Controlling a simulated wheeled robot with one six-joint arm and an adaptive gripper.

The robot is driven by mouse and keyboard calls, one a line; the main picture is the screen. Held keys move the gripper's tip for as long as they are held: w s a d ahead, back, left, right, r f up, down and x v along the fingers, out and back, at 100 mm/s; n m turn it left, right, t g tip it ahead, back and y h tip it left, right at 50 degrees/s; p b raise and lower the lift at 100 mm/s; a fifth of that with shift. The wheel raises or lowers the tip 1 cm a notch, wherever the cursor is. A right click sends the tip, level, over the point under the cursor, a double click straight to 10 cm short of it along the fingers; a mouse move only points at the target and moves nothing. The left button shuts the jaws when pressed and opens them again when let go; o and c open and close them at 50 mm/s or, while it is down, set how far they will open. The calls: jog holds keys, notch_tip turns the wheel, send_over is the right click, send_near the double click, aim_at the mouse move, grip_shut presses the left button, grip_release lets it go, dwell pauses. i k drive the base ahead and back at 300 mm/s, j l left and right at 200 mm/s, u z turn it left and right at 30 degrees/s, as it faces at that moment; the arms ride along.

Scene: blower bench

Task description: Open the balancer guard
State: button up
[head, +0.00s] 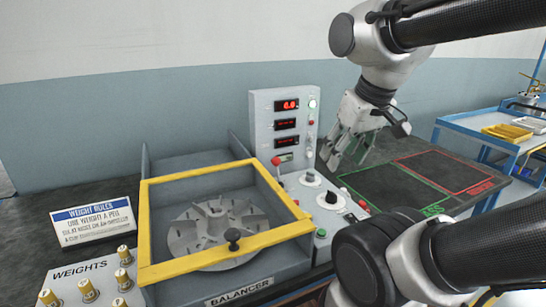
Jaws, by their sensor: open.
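The balancer guard (212,169) is a yellow frame lying over the grey balancer box (205,282). It lies flat over the top, with its clear middle showing the bladed grey wheel (217,229) beneath. A dark round knob (233,237) stands near the guard's front edge. My gripper (341,160) is to the right of the guard, behind the knob, over the dark mat beside the control panel. It is open, points downward and holds nothing that I can see.
A control panel (286,125) with red displays stands behind the balancer's right side. Knobs and a red-handled lever (281,160) sit beside the guard. Brass weights (88,290) and a weight rules sign (93,221) are at left. A dark mat (420,178) with green and red outlines lies at right.

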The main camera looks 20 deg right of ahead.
aim_at(148, 274)
jog(key=k+l, duration=0.6)
jog(key=k, duration=0.15)
jog(key=l+u, duration=0.05)
